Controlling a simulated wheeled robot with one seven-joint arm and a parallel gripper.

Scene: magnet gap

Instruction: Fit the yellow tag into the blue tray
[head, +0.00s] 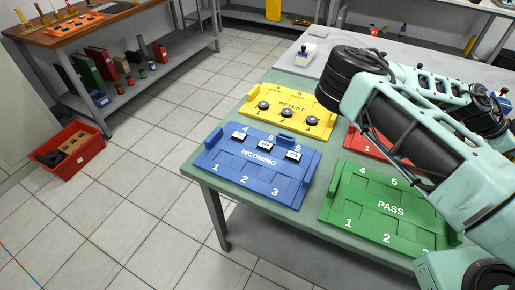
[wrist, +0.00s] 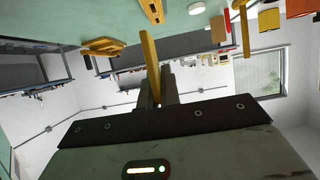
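The blue tray (head: 226,174), marked INCOMING, lies on the green table in the head view. Its slots 4, 5 and 6 along the back hold small black-and-white pieces (head: 265,144); slots 1, 2 and 3 at the front look empty. In the wrist view a thin yellow piece, apparently the yellow tag (wrist: 151,55), stands up between the fingers of my gripper (wrist: 158,85), which look shut on it. My arm shows at the right of the head view, but my gripper cannot be made out there. The tray cannot be made out in the wrist view.
A yellow RETEST tray (head: 281,92) with several round black pieces lies behind the blue tray. A green PASS tray (head: 375,198) lies to its right, and a red tray (head: 368,142) is partly hidden by my arm. A red bin (head: 72,160) stands on the floor.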

